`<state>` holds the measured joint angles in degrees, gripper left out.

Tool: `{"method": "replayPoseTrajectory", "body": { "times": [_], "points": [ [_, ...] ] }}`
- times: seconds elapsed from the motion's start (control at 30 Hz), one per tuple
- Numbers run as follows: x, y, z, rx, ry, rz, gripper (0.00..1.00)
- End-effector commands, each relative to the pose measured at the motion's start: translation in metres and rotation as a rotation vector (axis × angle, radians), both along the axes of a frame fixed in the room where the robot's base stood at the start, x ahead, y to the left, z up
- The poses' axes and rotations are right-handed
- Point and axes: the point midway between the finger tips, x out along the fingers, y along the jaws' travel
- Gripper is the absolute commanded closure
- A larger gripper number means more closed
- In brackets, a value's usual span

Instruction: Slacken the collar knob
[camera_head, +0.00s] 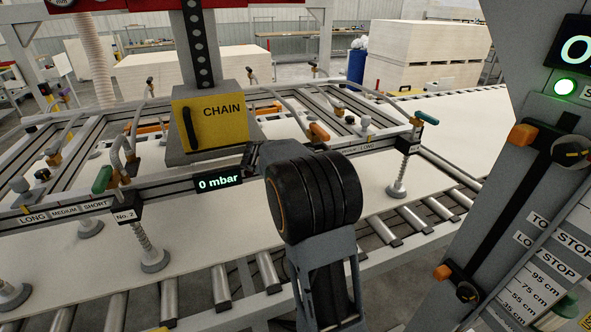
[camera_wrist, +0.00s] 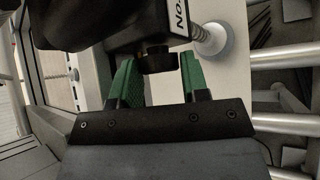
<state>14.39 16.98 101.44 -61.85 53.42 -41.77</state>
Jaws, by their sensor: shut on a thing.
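In the wrist view, the collar knob (camera_wrist: 158,59) is a small dark round knob under a black block marked "No." (camera_wrist: 158,28); the rest of the label is cut off. My gripper (camera_wrist: 159,72) has its green pads on either side of the knob and is shut on it. A suction cup with a spring stem (camera_wrist: 212,42) is just beyond the right pad.
In the head view, the gantry frame carries a gauge reading 0 mbar (camera_head: 218,182), a yellow CHAIN box (camera_head: 211,122), block No. 2 (camera_head: 126,214) and green levers (camera_head: 425,117). A pale panel lies on rollers (camera_head: 221,286) below. A control post (camera_head: 495,195) stands at right.

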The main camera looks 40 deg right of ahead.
Motion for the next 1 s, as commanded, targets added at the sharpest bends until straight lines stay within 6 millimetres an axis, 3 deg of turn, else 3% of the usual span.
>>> {"method": "replayPoseTrajectory", "body": {
  "times": [0.3, 0.67, 1.0],
  "points": [
    [0.0, 0.0, -0.001, 0.001, 0.001, -0.001, 0.33],
    [-0.001, 0.007, 0.005, -0.001, -0.001, 0.001, 0.33],
    [-0.011, 0.058, 0.046, -0.001, -0.003, 0.002, 0.33]
  ]
}}
